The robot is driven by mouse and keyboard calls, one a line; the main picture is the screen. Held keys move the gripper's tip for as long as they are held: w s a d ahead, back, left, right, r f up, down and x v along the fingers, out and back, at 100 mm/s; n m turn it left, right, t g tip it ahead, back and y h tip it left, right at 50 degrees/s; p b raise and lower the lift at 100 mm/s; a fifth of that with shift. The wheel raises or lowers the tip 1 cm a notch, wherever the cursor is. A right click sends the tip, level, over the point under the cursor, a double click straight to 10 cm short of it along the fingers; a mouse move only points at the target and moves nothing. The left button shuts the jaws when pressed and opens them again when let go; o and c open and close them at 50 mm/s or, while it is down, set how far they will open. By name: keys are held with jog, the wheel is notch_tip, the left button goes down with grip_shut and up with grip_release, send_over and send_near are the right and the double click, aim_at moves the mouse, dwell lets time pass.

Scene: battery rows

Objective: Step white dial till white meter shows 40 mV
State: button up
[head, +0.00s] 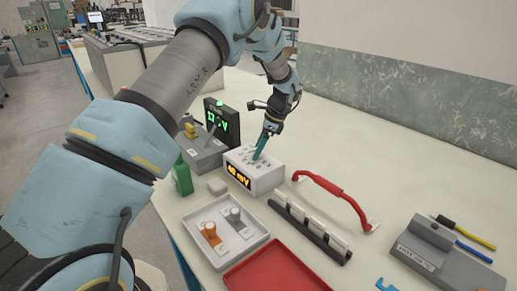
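The white meter (266,182) is a white box on the table, with several small marks on its top. Its orange display (238,177) faces the front and appears to read 40 mV, though the digits are small. My gripper (258,155) points down, with its teal fingertips at the top of the white box. The white dial cannot be made out; the fingers may cover it. The fingers look close together, but whether they are shut on anything is too small to tell.
A grey box (203,158) and a black meter with a green readout (221,124) stand behind left. The back right table is clear.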

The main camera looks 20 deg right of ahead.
jog(key=shift+o, duration=0.5)
jog(key=shift+d+r, duration=0.2)
jog(key=shift+r, duration=0.1)
jog(key=b+v, duration=0.3)
jog(key=v, duration=0.7)
jog(key=shift+a, duration=0.1)
